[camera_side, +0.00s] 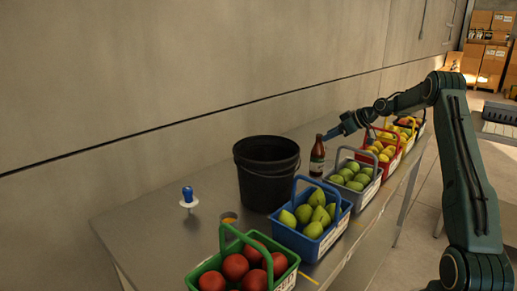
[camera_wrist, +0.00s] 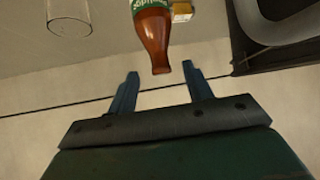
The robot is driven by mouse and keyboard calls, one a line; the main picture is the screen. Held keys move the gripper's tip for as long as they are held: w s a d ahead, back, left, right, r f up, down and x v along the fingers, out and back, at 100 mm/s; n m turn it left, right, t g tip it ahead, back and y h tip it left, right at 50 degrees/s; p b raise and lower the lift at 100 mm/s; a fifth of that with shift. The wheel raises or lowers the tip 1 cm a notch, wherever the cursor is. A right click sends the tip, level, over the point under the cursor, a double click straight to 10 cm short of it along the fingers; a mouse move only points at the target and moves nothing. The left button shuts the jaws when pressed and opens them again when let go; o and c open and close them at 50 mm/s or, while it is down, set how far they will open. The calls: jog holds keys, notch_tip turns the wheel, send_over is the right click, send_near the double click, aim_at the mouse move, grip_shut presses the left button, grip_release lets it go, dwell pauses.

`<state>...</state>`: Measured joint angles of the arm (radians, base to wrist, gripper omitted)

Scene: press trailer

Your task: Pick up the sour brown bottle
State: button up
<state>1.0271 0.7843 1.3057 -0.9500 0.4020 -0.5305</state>
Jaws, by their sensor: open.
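The brown bottle (camera_side: 317,160) stands upright on the metal table in the side view, between the black bucket and the grey basket. It has a pale label with green on it. My gripper (camera_side: 331,134) is beside the bottle's neck, coming from the right. In the wrist view the bottle (camera_wrist: 153,32) appears upside down, its neck pointing toward the space between my two fingers (camera_wrist: 161,84). The fingers are apart with nothing held between them. I cannot tell from the pictures whether a finger touches the bottle.
A black bucket (camera_side: 267,190) stands left of the bottle. A grey basket (camera_side: 356,184) of green fruit is close on its right. Blue (camera_side: 310,244), red (camera_side: 381,156) and green (camera_side: 270,276) fruit baskets line the table edge. A clear glass (camera_wrist: 69,14) shows in the wrist view.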

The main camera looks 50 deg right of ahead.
aim_at(318, 155)
jog(key=shift+x, duration=3.75)
grip_shut()
